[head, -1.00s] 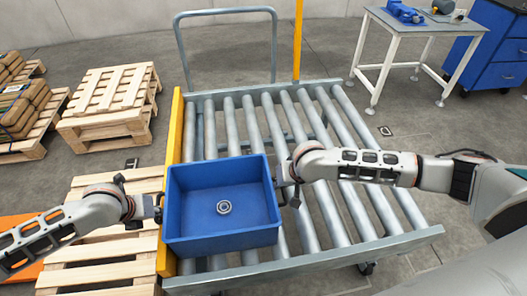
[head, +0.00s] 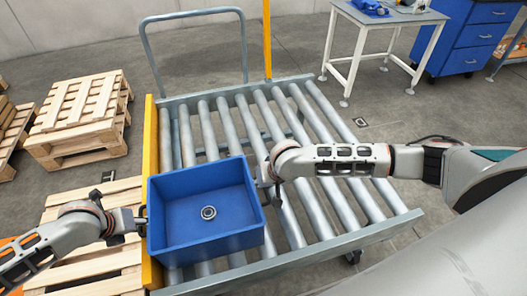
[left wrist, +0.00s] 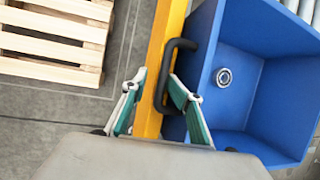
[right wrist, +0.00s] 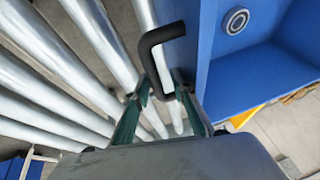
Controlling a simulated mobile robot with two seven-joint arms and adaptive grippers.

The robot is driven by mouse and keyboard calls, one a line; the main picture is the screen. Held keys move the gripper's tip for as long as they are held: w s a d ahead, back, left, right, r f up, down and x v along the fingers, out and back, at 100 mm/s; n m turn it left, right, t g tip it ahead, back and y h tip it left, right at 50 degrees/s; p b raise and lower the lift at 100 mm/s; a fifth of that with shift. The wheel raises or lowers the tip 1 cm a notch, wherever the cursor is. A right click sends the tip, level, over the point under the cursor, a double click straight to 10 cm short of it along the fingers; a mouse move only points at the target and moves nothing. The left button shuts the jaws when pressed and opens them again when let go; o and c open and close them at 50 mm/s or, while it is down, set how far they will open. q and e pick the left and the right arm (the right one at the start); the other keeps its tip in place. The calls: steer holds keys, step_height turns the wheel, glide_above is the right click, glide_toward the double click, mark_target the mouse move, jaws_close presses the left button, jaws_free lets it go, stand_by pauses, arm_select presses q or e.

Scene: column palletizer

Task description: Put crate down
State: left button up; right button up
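A blue crate (head: 205,243) sits on the grey roller conveyor (head: 350,240), close against its yellow side rail (head: 152,125). It has a black handle on each side, and a small ring-shaped metal part (head: 208,212) lies on its floor. My left gripper (left wrist: 157,85) is open, its fingers either side of the crate's left handle (left wrist: 170,62). In the head view it is beside the crate's left wall. My right gripper (right wrist: 162,85) is open around the right handle (right wrist: 158,42). In the head view its fingers are partly hidden beside the crate's right wall.
Rollers right of the crate are clear. Wooden pallets stand at the left (head: 82,120) and front left (head: 95,265). A white-legged table (head: 390,20) and a blue drawer cabinet (head: 455,45) are at the back right. A grey push handle (head: 147,50) rises behind the conveyor.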

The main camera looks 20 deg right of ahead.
steer(key=shift+r, duration=0.1)
arm_select(q)
steer(key=v, duration=0.8)
arm_select(e)
steer(key=v, duration=1.1)
steer(key=shift+s+r, duration=0.15)
steer(key=shift+r, duration=0.2)
